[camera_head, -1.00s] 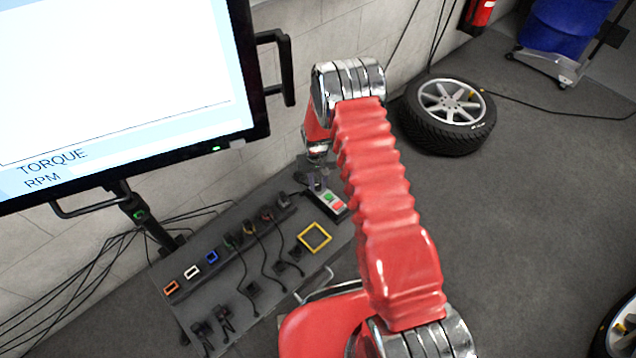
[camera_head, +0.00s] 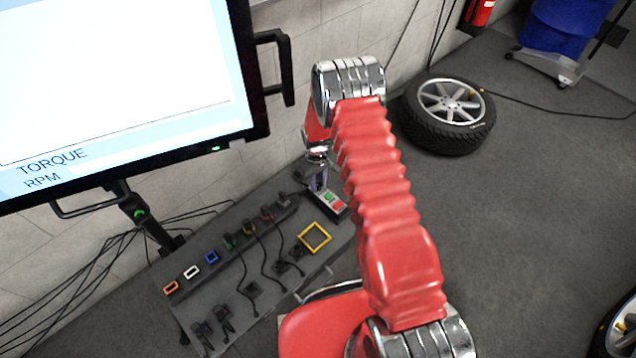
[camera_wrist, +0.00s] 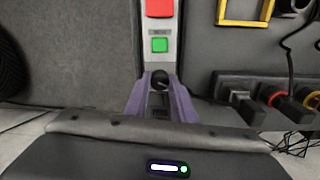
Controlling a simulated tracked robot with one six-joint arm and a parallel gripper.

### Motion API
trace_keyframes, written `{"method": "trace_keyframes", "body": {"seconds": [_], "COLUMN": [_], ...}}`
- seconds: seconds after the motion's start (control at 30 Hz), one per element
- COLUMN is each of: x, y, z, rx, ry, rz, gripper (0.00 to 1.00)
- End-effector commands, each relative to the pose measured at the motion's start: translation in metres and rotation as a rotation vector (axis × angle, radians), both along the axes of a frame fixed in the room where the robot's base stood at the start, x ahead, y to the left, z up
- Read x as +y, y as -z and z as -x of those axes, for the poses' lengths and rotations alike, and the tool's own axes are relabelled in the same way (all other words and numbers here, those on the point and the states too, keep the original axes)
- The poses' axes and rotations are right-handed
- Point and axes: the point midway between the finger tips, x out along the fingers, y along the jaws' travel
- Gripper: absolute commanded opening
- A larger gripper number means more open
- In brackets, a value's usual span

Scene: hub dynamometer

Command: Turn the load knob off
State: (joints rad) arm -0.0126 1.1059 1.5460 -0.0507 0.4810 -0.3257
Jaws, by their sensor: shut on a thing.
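The load knob (camera_wrist: 160,79) is a small black knob on the grey control box (camera_wrist: 171,62), below the green and red buttons in the wrist view. My gripper (camera_wrist: 160,84) has its two purple fingers closed on either side of the knob, shut on it. The knob's pointer and markings are mostly hidden by the fingers, so its setting cannot be read. In the head view my gripper (camera_head: 317,182) reaches down to the upper end of the control box (camera_head: 331,203); the knob is hidden there.
A red button (camera_wrist: 160,8) and a green button (camera_wrist: 160,45) sit close by on the box. A yellow square frame (camera_head: 314,237) and a row of plugged cables lie on the grey bench (camera_head: 215,262). A large monitor (camera_head: 120,90) stands at left.

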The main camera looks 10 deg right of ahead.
Motion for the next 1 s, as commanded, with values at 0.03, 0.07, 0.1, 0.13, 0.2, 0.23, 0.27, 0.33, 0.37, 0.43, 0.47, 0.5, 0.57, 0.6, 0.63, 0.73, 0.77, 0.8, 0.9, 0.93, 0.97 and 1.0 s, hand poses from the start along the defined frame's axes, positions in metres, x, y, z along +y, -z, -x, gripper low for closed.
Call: {"method": "trace_keyframes", "body": {"seconds": [0.03, 0.07, 0.1, 0.13, 0.2, 0.23, 0.27, 0.33, 0.37, 0.43, 0.47, 0.5, 0.57, 0.6, 0.63, 0.73, 0.77, 0.8, 0.9, 0.93, 0.97, 1.0], "x": [0.000, 0.000, 0.000, 0.000, 0.000, 0.000, 0.000, 0.000, 0.000, 0.000, 0.000, 0.000, 0.000, 0.000, 0.000, 0.000, 0.000, 0.000, 0.000, 0.000, 0.000, 0.000], "y": [0.000, 0.000, 0.000, 0.000, 0.000, 0.000, 0.000, 0.000, 0.000, 0.000, 0.000, 0.000, 0.000, 0.000, 0.000, -0.002, -0.003, -0.005, -0.012, -0.016, -0.019, -0.024], "z": [0.000, 0.000, 0.000, 0.000, 0.000, 0.000, 0.000, 0.000, 0.000, 0.000, 0.000, 0.000, 0.000, 0.000, 0.000, 0.000, 0.000, 0.000, -0.001, -0.001, -0.001, -0.001], "rx": [0.000, 0.000, 0.000, 0.000, 0.000, 0.000, 0.000, 0.000, 0.000, 0.000, 0.000, 0.000, 0.000, 0.000, 0.000, 0.000, 0.000, 0.000, -0.002, -0.002, -0.002, -0.002], "ry": [0.000, 0.000, 0.000, 0.000, 0.000, 0.001, 0.001, 0.001, 0.001, 0.001, 0.001, 0.001, 0.002, 0.002, 0.002, 0.002, 0.002, 0.002, 0.002, 0.002, 0.002, 0.002], "rz": [0.000, 0.000, 0.000, 0.000, 0.000, 0.000, 0.000, 0.000, 0.000, 0.000, 0.000, 0.000, 0.000, 0.000, 0.000, 0.000, 0.000, 0.000, 0.000, 0.000, 0.000, 0.000], "gripper": [0.00, 0.00, 0.00, 0.00, 0.26, 0.28, 0.30, 0.35, 0.37, 0.42, 0.42, 0.42, 0.42, 0.42, 0.42, 0.42, 0.42, 0.42, 0.42, 0.42, 0.42, 0.42]}}
